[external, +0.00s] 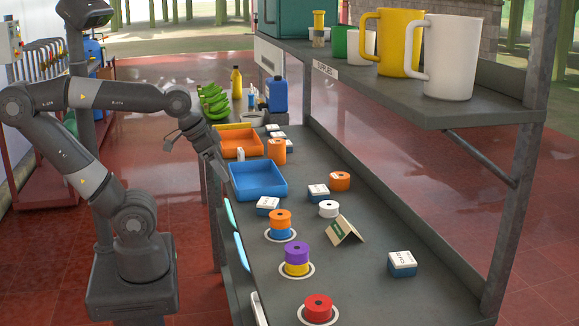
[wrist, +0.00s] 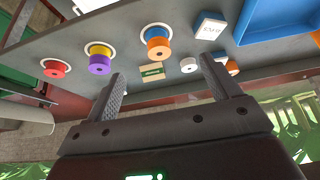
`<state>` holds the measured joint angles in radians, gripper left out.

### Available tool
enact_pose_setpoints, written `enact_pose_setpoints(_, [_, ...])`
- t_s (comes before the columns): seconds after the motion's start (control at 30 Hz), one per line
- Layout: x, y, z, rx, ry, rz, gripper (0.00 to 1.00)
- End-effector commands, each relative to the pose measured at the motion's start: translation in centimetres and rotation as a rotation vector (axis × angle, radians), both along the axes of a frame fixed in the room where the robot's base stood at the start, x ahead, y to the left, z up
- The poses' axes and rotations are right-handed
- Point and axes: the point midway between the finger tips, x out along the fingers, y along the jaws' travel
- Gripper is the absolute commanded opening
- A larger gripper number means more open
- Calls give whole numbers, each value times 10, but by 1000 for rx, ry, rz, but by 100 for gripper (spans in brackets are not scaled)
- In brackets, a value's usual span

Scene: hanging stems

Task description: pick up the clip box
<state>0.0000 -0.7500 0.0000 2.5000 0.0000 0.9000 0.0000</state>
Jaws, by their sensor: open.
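Several small white-topped blue boxes lie on the grey bench; their lettering is too small to read surely, so I cannot tell which is the clip box. One box (external: 267,205) is just in front of the blue tray and also shows in the wrist view (wrist: 209,26). Another (external: 318,193) is beside an orange spool, and one (external: 402,263) sits alone at the right. Others lie near the orange tray, partly hidden. My gripper (external: 203,155) is open and empty, left of the blue tray; its spread fingers also show in the wrist view (wrist: 161,68).
A blue tray (external: 235,187) and an orange tray (external: 220,152) stand on the bench. Spool stacks (external: 297,253) sit on white rings along the near edge. A folded card (external: 344,231) stands mid-bench. An upper shelf (external: 440,92) with mugs overhangs the right side.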

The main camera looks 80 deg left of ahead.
Motion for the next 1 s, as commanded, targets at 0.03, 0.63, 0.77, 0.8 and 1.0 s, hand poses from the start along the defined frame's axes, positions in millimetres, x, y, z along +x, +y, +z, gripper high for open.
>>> enact_pose_setpoints(0.03, [0, 0, 0, 0, 0, 0, 82])
enact_pose_setpoints(0.63, [93, 51, -21, 111, 272, -221, 82])
enact_pose_setpoints(0.77, [118, 71, -37, 120, 347, -293, 82])
enact_pose_setpoints(0.8, [126, 77, -42, 122, 369, -316, 82])
enact_pose_setpoints(1.0, [152, 103, -68, 119, 451, -411, 82])
